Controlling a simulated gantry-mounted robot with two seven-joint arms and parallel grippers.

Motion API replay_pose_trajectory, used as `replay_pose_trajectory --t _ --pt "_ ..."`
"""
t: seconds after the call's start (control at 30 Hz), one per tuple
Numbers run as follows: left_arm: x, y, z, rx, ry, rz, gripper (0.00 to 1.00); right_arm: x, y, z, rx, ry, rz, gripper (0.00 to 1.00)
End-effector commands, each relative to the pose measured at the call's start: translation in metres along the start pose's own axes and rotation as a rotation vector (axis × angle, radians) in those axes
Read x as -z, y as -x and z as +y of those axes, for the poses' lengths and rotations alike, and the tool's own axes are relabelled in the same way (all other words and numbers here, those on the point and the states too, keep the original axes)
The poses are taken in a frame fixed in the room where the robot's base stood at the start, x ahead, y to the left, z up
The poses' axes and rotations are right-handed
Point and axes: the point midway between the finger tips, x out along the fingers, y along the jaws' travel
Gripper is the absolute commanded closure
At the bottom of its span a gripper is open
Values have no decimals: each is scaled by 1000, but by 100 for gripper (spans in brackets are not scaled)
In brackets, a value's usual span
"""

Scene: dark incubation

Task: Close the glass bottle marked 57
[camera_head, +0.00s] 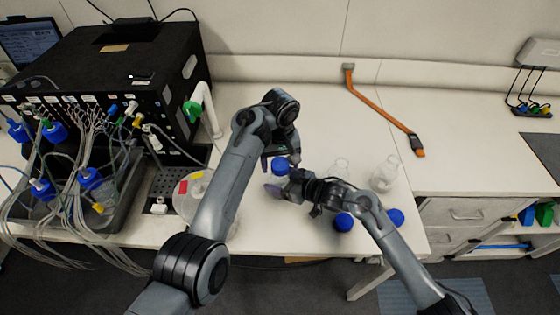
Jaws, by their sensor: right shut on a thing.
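A blue cap (281,166) is between the spread fingers of my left gripper (279,161), which points down. The fingers stand out to either side of it. My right gripper (275,187) is just below the cap in the picture, reaching in from the right. It is shut, it seems on a glass bottle under the cap, but the grippers hide that bottle. Whether the cap sits on the neck cannot be told. Two clear glass bottles without caps, one (385,176) and another (342,166), stand to the right. No number 57 is readable.
Two more blue caps, one (343,222) and another (396,217), are near the table's front edge. A black machine (130,75) with tubes stands at the left. A round dish (184,204) is beside my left arm. An orange-handled tool (385,110) lies at the back. The right tabletop is clear.

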Motion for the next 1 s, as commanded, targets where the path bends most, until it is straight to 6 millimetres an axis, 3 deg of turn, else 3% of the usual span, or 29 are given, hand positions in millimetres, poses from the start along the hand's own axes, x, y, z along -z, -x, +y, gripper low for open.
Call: replay_pose_trajectory --t 0.27,0.7,0.93,1.0 --pt "0 3 0 0 1 1 19 0 0 0 0 0 0 100" --pt "0 44 0 -1 0 1 19 0 0 0 0 0 0 100" --pt "0 45 0 0 1 0 19 0 0 0 0 0 0 100" --pt "0 45 0 0 3 0 23 0 0 0 0 0 0 100"
